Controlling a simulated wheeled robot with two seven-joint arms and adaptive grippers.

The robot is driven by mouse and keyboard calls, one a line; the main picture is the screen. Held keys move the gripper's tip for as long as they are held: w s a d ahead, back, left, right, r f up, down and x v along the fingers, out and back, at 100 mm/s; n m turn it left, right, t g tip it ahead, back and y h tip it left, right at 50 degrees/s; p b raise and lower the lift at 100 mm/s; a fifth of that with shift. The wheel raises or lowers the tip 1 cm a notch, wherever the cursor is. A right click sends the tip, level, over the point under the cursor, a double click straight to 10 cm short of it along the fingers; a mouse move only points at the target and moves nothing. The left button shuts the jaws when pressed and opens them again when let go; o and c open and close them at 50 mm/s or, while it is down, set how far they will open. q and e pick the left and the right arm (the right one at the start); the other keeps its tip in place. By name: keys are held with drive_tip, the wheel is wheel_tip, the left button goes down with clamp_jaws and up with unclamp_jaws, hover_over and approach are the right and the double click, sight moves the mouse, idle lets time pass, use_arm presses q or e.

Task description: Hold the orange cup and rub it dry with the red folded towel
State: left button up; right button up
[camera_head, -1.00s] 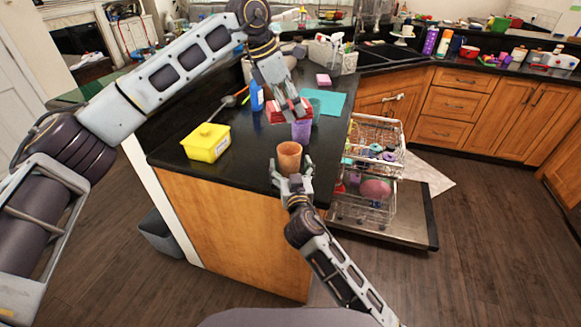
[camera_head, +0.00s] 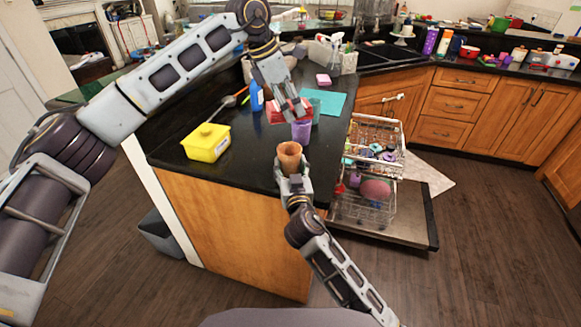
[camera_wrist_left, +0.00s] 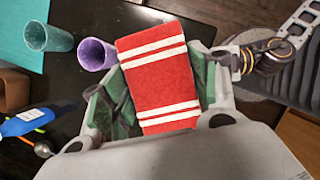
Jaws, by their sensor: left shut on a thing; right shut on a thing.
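The orange cup (camera_head: 289,156) is upright at the near edge of the black counter. My right gripper (camera_head: 291,172) is shut on it from the near side and hides its lower part. The red folded towel (camera_head: 284,112) with white stripes is in my left gripper (camera_head: 288,104), above the counter and farther back than the cup. In the left wrist view the towel (camera_wrist_left: 161,80) lies between the green-padded fingers of my left gripper (camera_wrist_left: 158,98), which are shut on it. The orange cup is not visible in that view.
A purple cup (camera_head: 301,131) stands between the towel and the orange cup, with a teal cup (camera_head: 315,110) and a teal cloth (camera_head: 331,101) behind. A yellow box (camera_head: 206,143) and a blue bottle (camera_head: 257,97) are to the left. An open dishwasher rack (camera_head: 372,205) is at right.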

use_arm(q)
drive_tip(key=o, duration=0.4)
drive_tip(key=shift+c, duration=1.4)
drive_tip(key=shift+s+a+f, duration=0.1)
drive_tip(key=shift+a+f, duration=0.1)
drive_tip(key=shift+f, duration=0.55)
drive_tip(key=shift+a+f, duration=0.2)
drive_tip(key=shift+f, duration=0.5)
drive_tip(key=shift+a+f, duration=0.2)
drive_tip(key=shift+f, duration=0.1)
drive_tip(key=shift+w+a+n+t, duration=0.2)
drive_tip(key=shift+w+n+t, duration=0.15)
drive_tip(key=shift+n, duration=0.45)
drive_tip(key=n, duration=0.1)
drive_tip(key=w+n+t, duration=0.1)
drive_tip(key=n+y, duration=0.1)
drive_tip(key=n, duration=0.1)
drive_tip(key=shift+w+a+r, duration=0.15)
drive_tip(key=shift+a+r, duration=0.15)
drive_tip(key=shift+w+a+n+t+y, duration=0.1)
drive_tip(key=shift+n+t+y, duration=0.2)
drive_tip(key=shift+n, duration=0.5)
drive_tip(key=shift+w+a+n+t+y, duration=0.15)
drive_tip(key=shift+n+y, duration=0.15)
drive_tip(key=shift+n, duration=0.5)
drive_tip(key=shift+d, duration=0.1)
